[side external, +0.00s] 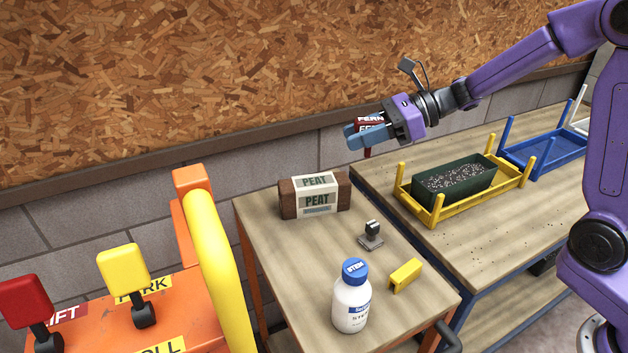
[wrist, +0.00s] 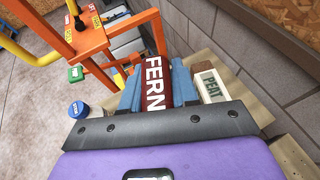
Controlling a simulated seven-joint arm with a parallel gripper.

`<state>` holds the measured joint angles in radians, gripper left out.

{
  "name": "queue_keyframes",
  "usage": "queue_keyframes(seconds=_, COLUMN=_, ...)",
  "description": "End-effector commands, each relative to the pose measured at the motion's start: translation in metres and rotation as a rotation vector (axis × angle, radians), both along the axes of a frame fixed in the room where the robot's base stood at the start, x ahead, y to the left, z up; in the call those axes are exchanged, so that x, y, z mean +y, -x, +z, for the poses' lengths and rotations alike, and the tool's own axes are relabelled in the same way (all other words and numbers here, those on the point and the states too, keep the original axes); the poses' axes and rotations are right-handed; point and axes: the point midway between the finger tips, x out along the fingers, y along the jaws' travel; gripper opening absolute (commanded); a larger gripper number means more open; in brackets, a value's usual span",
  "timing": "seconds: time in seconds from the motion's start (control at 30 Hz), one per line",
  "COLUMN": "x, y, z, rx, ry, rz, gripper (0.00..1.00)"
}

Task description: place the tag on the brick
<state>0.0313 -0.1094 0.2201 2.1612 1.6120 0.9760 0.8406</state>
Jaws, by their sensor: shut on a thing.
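A dark red tag with white FERN lettering (side external: 368,119) is held between the blue fingers of my gripper (side external: 357,134). It also shows in the wrist view (wrist: 156,88), gripped between both fingers. The brick (side external: 314,196) is a brown block with a pale wrapper reading PEAT, lying at the back of the small table. In the wrist view the brick (wrist: 209,87) shows to the right of the right finger. My gripper is above the table, up and to the right of the brick in the side view, apart from it. The fingers hide part of the tag.
The small table (side external: 262,235) also holds a white bottle with a blue cap (side external: 351,300), a yellow block (side external: 405,275) and a small grey-and-black device (side external: 371,236). A yellow frame (side external: 436,214) with a green soil-filled planter (side external: 455,180) stands right. An orange machine (side external: 190,285) stands left.

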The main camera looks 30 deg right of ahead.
Motion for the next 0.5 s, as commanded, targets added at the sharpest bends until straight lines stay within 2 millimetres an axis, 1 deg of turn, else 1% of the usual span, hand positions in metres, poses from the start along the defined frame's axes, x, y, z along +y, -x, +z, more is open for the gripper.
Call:
queue_keyframes(seconds=0.07, x=-0.002, y=-0.003, z=0.000, rx=0.001, ry=0.000, rz=-0.010, gripper=0.01)
queue_keyframes(seconds=0.17, x=0.002, y=-0.014, z=-0.005, rx=0.003, ry=0.000, rz=-0.012, gripper=0.01)
queue_keyframes(seconds=0.5, x=0.024, y=-0.072, z=-0.034, rx=0.002, ry=0.000, rz=-0.011, gripper=0.01)
